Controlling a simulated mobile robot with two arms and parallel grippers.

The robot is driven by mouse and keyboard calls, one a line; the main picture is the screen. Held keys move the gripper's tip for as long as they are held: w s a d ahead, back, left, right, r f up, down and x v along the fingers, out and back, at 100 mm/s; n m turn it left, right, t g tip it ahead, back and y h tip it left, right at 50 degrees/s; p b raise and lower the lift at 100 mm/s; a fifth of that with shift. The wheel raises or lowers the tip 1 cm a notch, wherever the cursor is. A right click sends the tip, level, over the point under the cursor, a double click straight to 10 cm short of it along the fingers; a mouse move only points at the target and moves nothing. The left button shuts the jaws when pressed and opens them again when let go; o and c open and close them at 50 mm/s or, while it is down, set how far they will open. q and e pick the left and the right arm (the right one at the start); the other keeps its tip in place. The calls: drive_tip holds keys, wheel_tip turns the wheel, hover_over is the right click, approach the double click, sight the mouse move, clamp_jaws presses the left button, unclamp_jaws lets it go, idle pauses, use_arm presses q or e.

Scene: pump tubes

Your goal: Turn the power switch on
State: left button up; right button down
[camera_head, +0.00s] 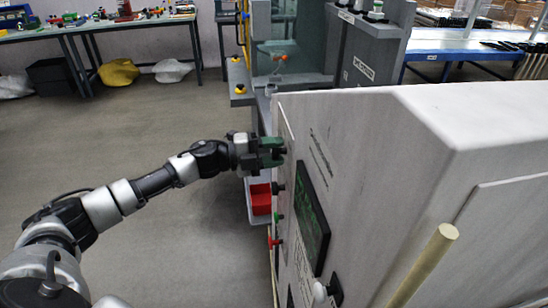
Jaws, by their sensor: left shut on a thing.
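The large white machine (360,130) fills the right side of the view, with its control panel facing left. My left gripper (272,151) is at the upper part of that panel, its green-grey fingers shut on the power switch, which the fingers hide almost wholly. I cannot tell from here which way the switch is turned. Below it on the panel are a black knob (278,188), a green button (278,217) and a red knob (275,241). My right gripper is not in view.
A dark screen (311,222) is set in the panel. A red bin (261,199) stands behind the machine's left edge. A light rod (425,262) sticks up at the lower right. Work tables (100,24) stand at the back left; the grey floor between is clear.

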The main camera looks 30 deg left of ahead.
use_arm(q)
drive_tip(key=shift+f+m+b, duration=0.1)
drive_tip(key=shift+m+b, duration=0.55)
drive_tip(key=shift+m, duration=0.45)
drive_tip(key=o, duration=0.9)
drive_tip(key=shift+o, duration=0.2)
drive_tip(key=b+v, duration=0.3)
drive_tip(key=v, duration=0.7)
drive_tip(key=shift+s+a+b, duration=0.3)
